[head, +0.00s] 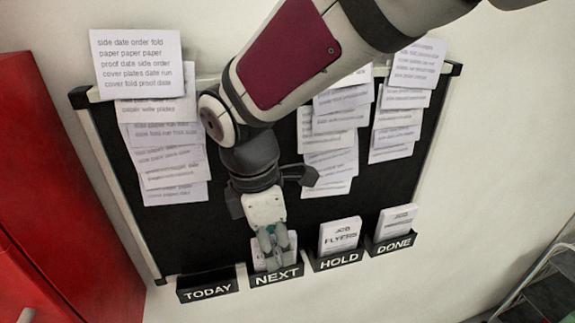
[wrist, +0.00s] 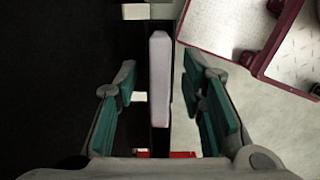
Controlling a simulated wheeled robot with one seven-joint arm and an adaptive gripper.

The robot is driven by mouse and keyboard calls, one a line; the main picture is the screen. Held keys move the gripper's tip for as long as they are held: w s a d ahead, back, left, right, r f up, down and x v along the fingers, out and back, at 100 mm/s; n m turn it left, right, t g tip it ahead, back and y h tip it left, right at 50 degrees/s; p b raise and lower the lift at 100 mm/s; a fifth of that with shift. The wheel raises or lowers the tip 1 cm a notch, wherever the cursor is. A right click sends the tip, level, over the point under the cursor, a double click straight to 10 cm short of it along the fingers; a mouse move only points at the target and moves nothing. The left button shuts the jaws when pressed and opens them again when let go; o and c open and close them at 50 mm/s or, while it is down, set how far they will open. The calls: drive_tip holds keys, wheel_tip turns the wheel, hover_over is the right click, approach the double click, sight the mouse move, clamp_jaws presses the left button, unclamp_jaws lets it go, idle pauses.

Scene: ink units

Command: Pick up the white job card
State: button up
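A white job card (head: 257,259) stands in the holder labelled NEXT (head: 277,275), partly hidden by my gripper (head: 274,248) in the head view. In the wrist view the white card (wrist: 160,70) shows nearly edge-on, as a pale upright bar. My gripper's teal-padded fingers (wrist: 166,108) are open, one on each side of the card, with a visible gap on both sides. Other white cards stand in the HOLD holder (head: 339,261), where one reads JOB FLYERS (head: 341,233), and in the DONE holder, where another card (head: 397,219) shows.
The TODAY holder (head: 207,288) looks empty. The black board (head: 225,235) behind carries columns of overlapping printed sheets (head: 140,65). A red cabinet (head: 45,170) stands close at the left. A step ladder (head: 535,290) is at the lower right.

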clamp_jaws()
drive_tip(key=shift+r, duration=0.15)
